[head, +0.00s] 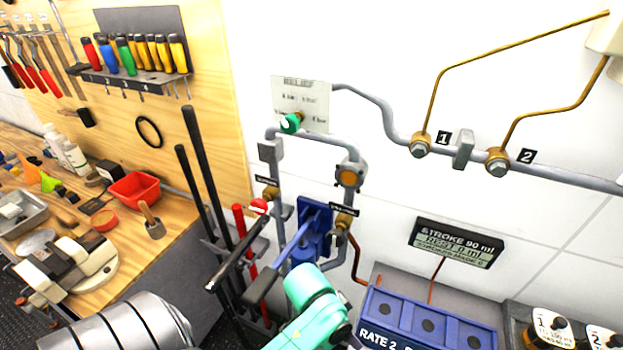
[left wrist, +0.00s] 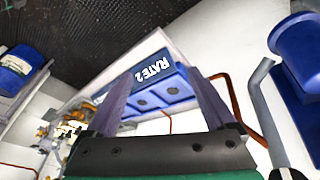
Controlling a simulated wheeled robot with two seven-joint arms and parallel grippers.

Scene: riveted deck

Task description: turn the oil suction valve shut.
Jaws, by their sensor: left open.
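Two small labelled valves sit low on the grey wall pipework: a left one with a red-and-white handle (head: 259,207), and a right brass one (head: 344,219). Their labels are too small to read, so I cannot tell which is the oil suction valve. Another valve with a green knob (head: 291,123) is higher up. My teal left wrist (head: 315,305) is below the pipework in the head view; its fingers cannot be made out there. In the left wrist view my left gripper (left wrist: 160,78) is open and empty, with a blue tray beyond it. My right gripper is not in view.
A blue pump body (head: 313,228) with a long lever (head: 288,252) stands between the valves. The blue RATE 2 tray (head: 425,325) is at the lower right, below a stroke display (head: 456,243). Black rods (head: 205,165) stand at left, beside a cluttered wooden bench (head: 110,285).

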